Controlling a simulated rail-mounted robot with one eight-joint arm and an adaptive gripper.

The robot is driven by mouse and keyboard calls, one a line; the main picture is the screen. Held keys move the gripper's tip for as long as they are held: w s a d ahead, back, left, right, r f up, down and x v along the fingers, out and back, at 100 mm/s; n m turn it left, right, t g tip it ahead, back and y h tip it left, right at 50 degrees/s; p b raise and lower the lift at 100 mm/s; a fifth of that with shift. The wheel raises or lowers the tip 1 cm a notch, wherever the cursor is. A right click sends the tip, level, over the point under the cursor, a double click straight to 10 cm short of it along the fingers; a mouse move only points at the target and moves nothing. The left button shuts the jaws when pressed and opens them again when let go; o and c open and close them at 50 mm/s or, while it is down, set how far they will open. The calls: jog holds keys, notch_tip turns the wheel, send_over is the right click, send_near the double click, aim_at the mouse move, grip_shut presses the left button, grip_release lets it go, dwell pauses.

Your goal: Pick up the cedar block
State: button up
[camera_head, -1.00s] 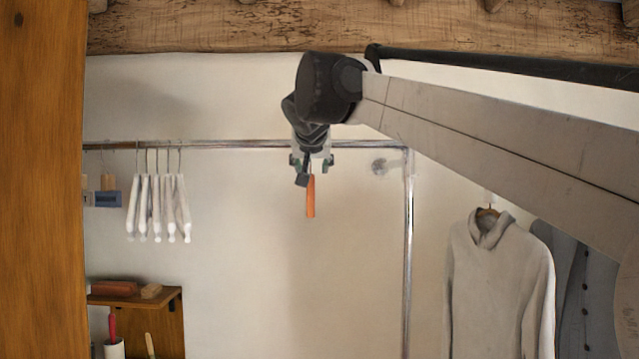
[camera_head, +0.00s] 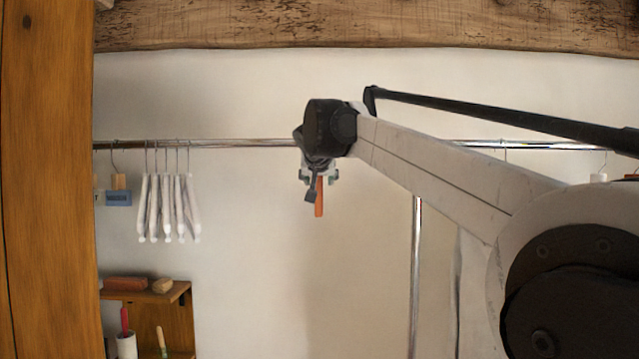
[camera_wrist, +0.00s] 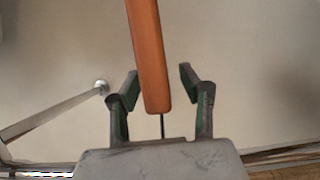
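An orange-brown bar, which looks like the cedar block (camera_head: 319,199), hangs upright below the clothes rail. In the wrist view the block (camera_wrist: 149,55) has a thin dark stem at its near end. My gripper (camera_head: 319,181) is around the block's upper part, pointing down. In the wrist view my gripper (camera_wrist: 159,85) is open, with one finger on each side of the block's near end. Gaps show between the block and both fingers. The top of the block is partly hidden by my gripper in the head view.
White hangers (camera_head: 168,207), a tan block (camera_head: 118,181) and a blue tag (camera_head: 118,198) hang left on the rail (camera_head: 235,144). Below is a wooden shelf (camera_head: 178,293) with a reddish block (camera_head: 125,284). A metal post (camera_head: 416,280) stands right. The wall area below my gripper is clear.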

grip_shut()
jog(key=shift+r, duration=0.1)
dwell(0.4)
